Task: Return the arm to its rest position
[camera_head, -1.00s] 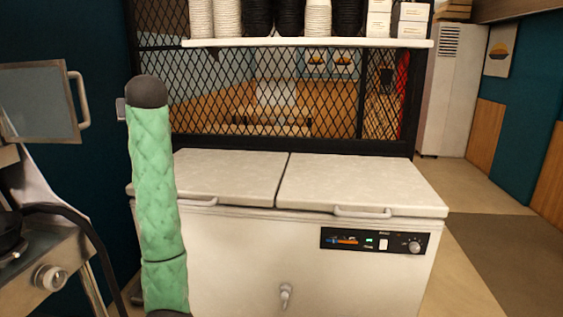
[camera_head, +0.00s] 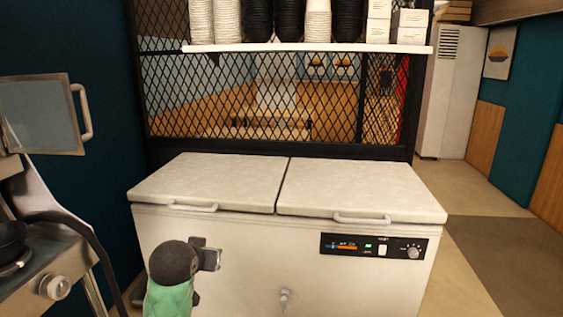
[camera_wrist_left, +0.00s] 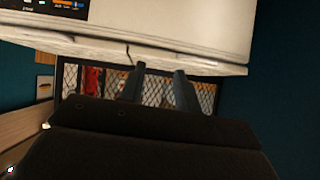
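My left arm, in a green quilted sleeve (camera_head: 168,299), shows low at the left of the head view. Its dark rounded end and a small grey piece stand in front of the chest freezer (camera_head: 330,268). I cannot make out the fingers in that view. In the left wrist view my left gripper (camera_wrist_left: 160,70) has its two fingers apart with nothing between them. The freezer (camera_wrist_left: 180,30) appears upside down beyond them, with the mesh behind. My right arm and gripper are not in view.
Both freezer lids are shut. A black mesh partition (camera_head: 270,95) and a white shelf (camera_head: 310,47) with stacked cups stand behind. A metal appliance with a raised glass door (camera_head: 42,115) is at left. The floor at right is clear.

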